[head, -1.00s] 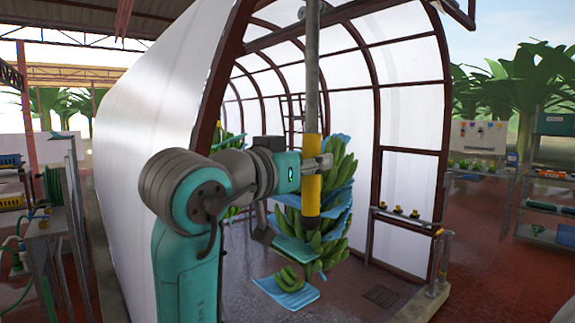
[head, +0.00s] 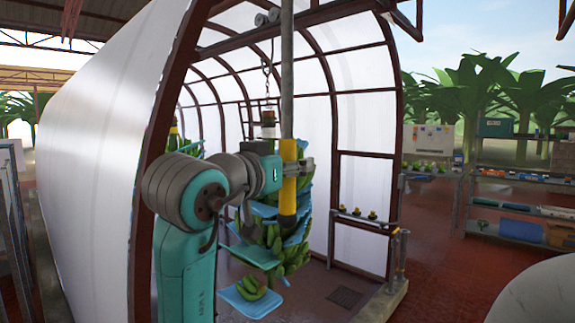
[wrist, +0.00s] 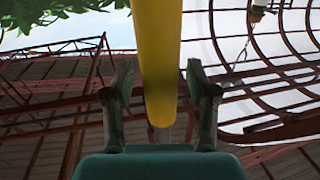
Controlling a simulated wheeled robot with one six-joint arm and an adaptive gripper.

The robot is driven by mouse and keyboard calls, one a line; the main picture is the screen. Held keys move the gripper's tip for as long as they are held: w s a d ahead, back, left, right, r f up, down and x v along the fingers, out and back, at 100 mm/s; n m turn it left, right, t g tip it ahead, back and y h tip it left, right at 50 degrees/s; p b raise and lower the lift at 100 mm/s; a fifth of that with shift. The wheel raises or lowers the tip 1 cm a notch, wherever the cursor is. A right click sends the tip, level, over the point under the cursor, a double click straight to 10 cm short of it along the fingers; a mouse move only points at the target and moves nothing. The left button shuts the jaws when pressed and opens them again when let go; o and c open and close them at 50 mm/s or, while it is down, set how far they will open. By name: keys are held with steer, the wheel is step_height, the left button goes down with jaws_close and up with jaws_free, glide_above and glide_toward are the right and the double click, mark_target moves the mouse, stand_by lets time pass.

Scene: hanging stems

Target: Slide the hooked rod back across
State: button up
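The hooked rod (head: 287,80) stands upright as a long grey pole with a yellow lower sleeve banded in black. Its top runs out of the head view, so the hook is hidden. My gripper (head: 298,167) is shut around the yellow sleeve. In the wrist view the sleeve (wrist: 158,60) passes between the two fingers, close to both tips. Behind the rod, a banana bunch (head: 272,240) with blue sheets between its layers hangs from a chain (head: 266,75) under a trolley (head: 267,17) on the overhead rail. The rod partly covers the bunch.
A translucent tunnel (head: 95,150) with dark red hoops surrounds the bunch. A low rail (head: 365,217) with yellow-black knobs stands at its right opening. Shelves (head: 525,208) stand farther right. A pale rounded shape (head: 550,295) fills the lower right corner. The red floor between is clear.

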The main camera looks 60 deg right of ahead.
steer(key=w+a, duration=0.1)
steer(key=a, duration=1.1)
stand_by(0.6)
